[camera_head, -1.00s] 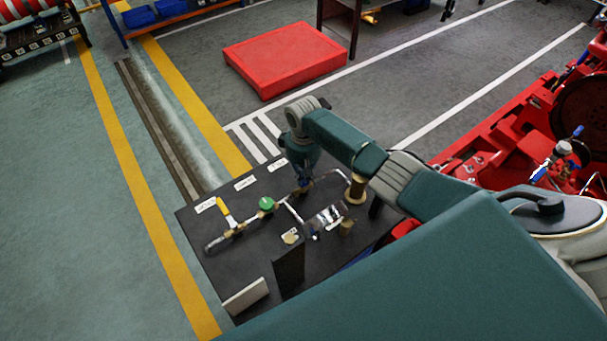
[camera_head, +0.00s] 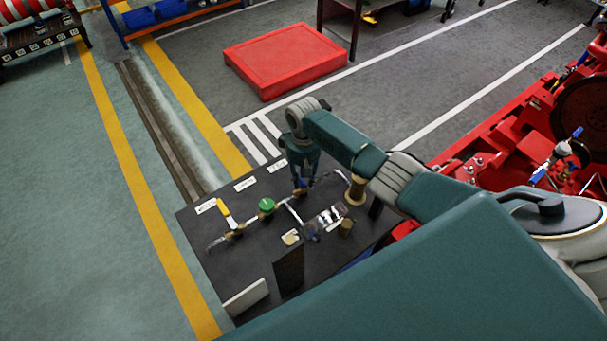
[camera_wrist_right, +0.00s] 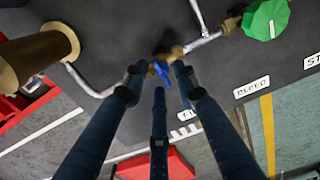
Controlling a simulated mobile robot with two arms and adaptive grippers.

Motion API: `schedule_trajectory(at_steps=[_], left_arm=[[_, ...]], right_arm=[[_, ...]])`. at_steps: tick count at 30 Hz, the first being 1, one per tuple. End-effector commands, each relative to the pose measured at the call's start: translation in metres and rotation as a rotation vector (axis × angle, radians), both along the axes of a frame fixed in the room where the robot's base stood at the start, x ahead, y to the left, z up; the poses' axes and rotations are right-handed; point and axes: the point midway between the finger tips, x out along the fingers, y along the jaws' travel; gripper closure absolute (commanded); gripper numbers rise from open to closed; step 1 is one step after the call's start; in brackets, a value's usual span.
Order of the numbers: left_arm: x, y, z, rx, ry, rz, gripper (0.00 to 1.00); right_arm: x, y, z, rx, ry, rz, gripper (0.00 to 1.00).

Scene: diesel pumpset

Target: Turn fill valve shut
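The fill valve has a small blue handle (camera_wrist_right: 160,72) on a metal pipe, beside a partly hidden white label (camera_wrist_right: 188,130). My right gripper (camera_wrist_right: 159,76) reaches down over it, with its dark fingers apart and the handle between them. I see gaps between the fingertips and the handle; contact cannot be told. In the head view my right gripper (camera_head: 305,182) points down at the pipework near the back of the black panel (camera_head: 222,267), largely hiding the blue handle. My left gripper is not in view.
A green round knob (camera_wrist_right: 267,18) sits on the same pipe by the "BLEED" label (camera_wrist_right: 251,87). A yellow-handled valve (camera_head: 225,211) stands farther left. A brass cylinder (camera_wrist_right: 42,56) is close beside the gripper. A red platform (camera_head: 285,58) lies beyond the panel.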

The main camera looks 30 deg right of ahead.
Motion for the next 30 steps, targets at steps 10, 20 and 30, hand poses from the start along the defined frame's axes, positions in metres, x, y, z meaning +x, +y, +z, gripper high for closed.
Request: schedule_trajectory(at_steps=[10, 20, 30], left_arm=[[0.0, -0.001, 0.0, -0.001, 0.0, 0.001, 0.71], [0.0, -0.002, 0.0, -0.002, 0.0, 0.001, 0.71], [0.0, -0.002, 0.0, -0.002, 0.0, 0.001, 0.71]], right_arm=[[0.001, -0.001, 0.052, 0.0, -0.005, 0.001, 0.71], [0.001, 0.0, 0.11, 0.0, -0.004, 0.0, 0.71], [0.0, 0.0, 0.12, 0.0, -0.002, -0.001, 0.71]])
